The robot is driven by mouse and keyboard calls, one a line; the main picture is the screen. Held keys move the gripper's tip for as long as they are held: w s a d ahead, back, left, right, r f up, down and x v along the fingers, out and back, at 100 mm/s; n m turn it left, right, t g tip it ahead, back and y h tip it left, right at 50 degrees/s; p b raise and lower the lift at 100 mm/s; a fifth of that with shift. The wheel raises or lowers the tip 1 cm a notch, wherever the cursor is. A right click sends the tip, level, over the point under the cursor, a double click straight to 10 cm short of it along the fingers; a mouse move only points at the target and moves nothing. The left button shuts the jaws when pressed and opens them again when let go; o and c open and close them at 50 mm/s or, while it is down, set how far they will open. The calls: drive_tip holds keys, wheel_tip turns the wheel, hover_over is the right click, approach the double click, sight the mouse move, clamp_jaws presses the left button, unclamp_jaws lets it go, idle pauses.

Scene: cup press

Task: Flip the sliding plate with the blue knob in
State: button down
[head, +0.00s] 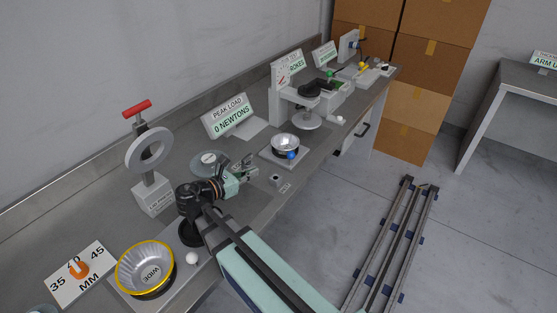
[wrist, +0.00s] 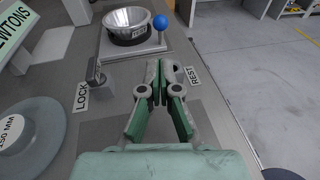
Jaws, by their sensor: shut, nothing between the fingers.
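The sliding plate (head: 271,155) is a flat grey plate on the bench, carrying a silver cup (head: 285,142) with a dark base. The blue knob (head: 291,155) stands at the plate's front corner. In the wrist view the plate (wrist: 112,50) lies ahead, with the blue knob (wrist: 160,22) at its right side and the cup (wrist: 128,19) on it. My gripper (head: 254,170) is shut and empty, above the bench on the near side of the plate. It also shows in the wrist view (wrist: 163,72), its fingertips apart from the knob.
A small metal piece (wrist: 96,72) stands by the LOCK label (wrist: 82,92), left of my fingers; a REST label (wrist: 192,76) lies to the right. A round grey disc (wrist: 28,138) is at the left. The PEAK LOAD sign (head: 229,116) reads 0 newtons.

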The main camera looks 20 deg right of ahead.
sight(288, 157)
drive_tip(key=shift+d, duration=0.1)
drive_tip(key=p+x, duration=0.3)
drive_tip(key=x, duration=1.1)
drive_tip(key=shift+p, duration=0.4)
drive_tip(key=shift+w, duration=0.1)
